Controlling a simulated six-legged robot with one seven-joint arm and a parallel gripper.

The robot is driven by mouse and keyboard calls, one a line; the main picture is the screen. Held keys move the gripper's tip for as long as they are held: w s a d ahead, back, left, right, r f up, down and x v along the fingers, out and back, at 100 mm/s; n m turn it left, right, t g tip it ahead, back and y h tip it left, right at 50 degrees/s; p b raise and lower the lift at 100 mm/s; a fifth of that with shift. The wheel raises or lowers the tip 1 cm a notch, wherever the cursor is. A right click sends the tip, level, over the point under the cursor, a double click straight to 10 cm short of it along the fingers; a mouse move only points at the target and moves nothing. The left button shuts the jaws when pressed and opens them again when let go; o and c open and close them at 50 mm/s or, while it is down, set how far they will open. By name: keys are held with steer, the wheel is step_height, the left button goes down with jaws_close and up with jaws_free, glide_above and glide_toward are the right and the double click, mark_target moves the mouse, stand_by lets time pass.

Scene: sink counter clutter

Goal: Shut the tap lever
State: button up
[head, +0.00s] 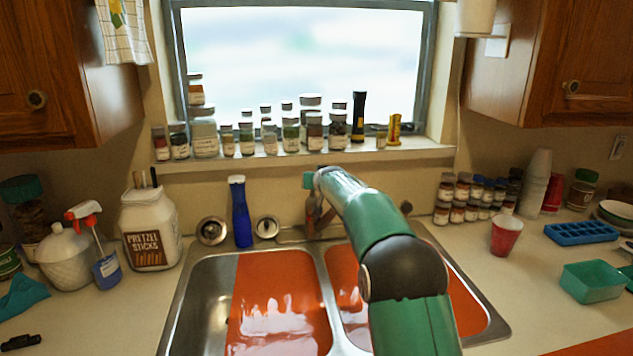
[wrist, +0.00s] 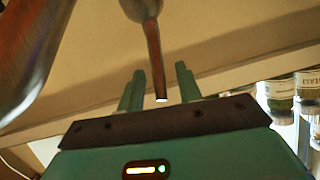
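The tap lever (wrist: 154,50) is a thin brown metallic rod in the wrist view. It comes down from a rounded base at the top and ends in a bright tip. My gripper (wrist: 160,72) is open, with one teal finger on each side of the lever in the picture. Gaps show between the rod and both fingers; I cannot tell how deep the rod sits between them. A larger brown metallic part, perhaps the spout, fills the upper left. In the head view the tap (head: 312,220) stands behind the sink, partly hidden by my arm, which also hides most of my gripper.
A double sink (head: 328,290) with orange basin floors lies below. A blue bottle (head: 240,212) stands left of the tap. Several spice jars line the window sill (head: 300,156). A red cup (head: 506,235) and jars stand right; a pretzel jar (head: 150,230) stands left.

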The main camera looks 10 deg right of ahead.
jaws_close()
steer(key=shift+s+d+f+t, duration=0.1)
steer(key=shift+s+f+t, duration=0.15)
steer(key=shift+t, duration=0.15)
steer(key=shift+s+f+t, duration=0.2)
steer(key=shift+s+t, duration=0.2)
steer(key=shift+t, duration=0.1)
jaws_free()
steer(key=shift+s+r, duration=0.15)
